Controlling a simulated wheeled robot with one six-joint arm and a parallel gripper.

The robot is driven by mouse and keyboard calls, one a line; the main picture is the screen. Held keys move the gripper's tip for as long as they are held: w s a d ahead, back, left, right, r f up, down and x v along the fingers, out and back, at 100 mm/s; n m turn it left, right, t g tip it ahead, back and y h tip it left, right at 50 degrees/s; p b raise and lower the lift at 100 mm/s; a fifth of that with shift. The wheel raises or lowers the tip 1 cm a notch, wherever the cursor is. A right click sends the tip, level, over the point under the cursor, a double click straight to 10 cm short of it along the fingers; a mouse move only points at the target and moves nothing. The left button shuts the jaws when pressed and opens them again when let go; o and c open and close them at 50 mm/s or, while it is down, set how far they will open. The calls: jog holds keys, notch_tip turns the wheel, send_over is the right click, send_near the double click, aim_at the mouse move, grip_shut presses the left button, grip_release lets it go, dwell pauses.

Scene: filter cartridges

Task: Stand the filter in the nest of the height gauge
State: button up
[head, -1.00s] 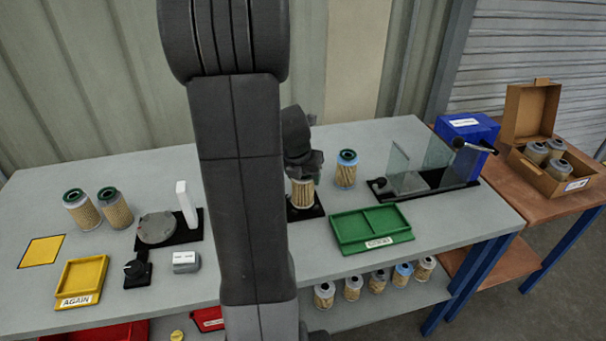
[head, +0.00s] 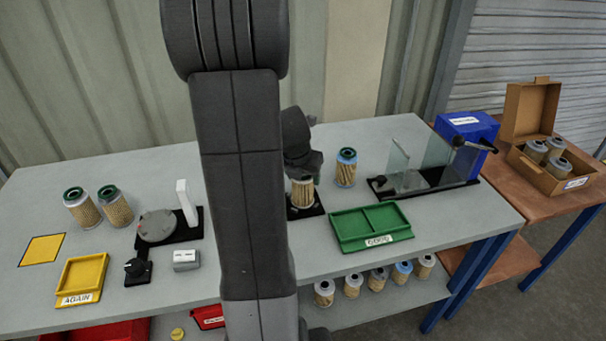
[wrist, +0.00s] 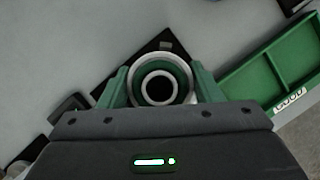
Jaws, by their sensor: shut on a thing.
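My gripper (head: 302,176) is shut on a pleated tan filter (head: 302,194). The filter is upright over a black base plate (head: 318,208), which is partly hidden behind my arm. Its foot appears at the plate, but I cannot tell whether it rests there or hangs just above. In the wrist view, the filter (wrist: 186,82) shows its round top with a green ring and dark centre hole between the two green fingers of my gripper (wrist: 160,88). The black plate (wrist: 150,55) shows behind it. Any nest is hidden under the filter.
Another filter (head: 346,168) stands close to the right. A green tray (head: 338,236) lies in front, with a clear-panelled fixture (head: 425,182) further right. At left are a round-disc device (head: 157,227), two filters (head: 82,208) and a yellow tray (head: 65,297).

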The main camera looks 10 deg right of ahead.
jog(key=shift+f, duration=0.15)
jog(key=o, duration=1.5)
jog(key=shift+c, duration=0.2)
jog(key=shift+r+p, duration=1.05)
jog(key=shift+p, duration=0.1)
notch_tip(320, 180, up, 6)
jog(key=p, duration=0.7)
jog(key=shift+r, duration=0.25)
